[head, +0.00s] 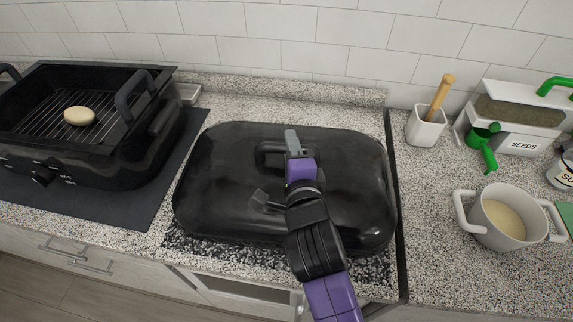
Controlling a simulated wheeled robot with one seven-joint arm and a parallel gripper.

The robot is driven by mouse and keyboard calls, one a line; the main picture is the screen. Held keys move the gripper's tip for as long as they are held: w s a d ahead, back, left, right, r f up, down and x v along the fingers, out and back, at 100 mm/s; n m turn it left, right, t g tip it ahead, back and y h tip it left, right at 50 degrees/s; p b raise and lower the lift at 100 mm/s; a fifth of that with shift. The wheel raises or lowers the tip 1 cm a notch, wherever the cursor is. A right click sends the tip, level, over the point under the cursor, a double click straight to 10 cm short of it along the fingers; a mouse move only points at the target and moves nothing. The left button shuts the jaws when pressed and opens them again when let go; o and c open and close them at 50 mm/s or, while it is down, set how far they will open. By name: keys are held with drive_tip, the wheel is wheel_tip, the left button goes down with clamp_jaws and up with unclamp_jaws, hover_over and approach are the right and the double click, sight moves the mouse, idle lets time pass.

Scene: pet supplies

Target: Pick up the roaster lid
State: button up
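The roaster lid (350,175) is a large black rounded rectangular cover lying on the speckled counter. Its dark loop handle (266,150) stands on top, towards the back middle. My gripper (292,142), with a grey tip and purple arm links behind it, reaches over the lid from the front. Its grey tip overlaps the right part of the handle in the picture. My arm hides part of the lid's front and middle. I cannot tell whether the fingers are around the handle or touching it, or how far apart they are.
The black roaster (120,150) with a rack and a pale oval item (80,116) stands left on a dark mat (100,210). Right are a white pot (499,215), a pestle in a white cup (426,128) and a seeds container (515,125). A tiled wall closes the back.

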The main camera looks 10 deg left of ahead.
clamp_jaws()
idle(1.3)
drive_tip(key=shift+r, duration=0.15)
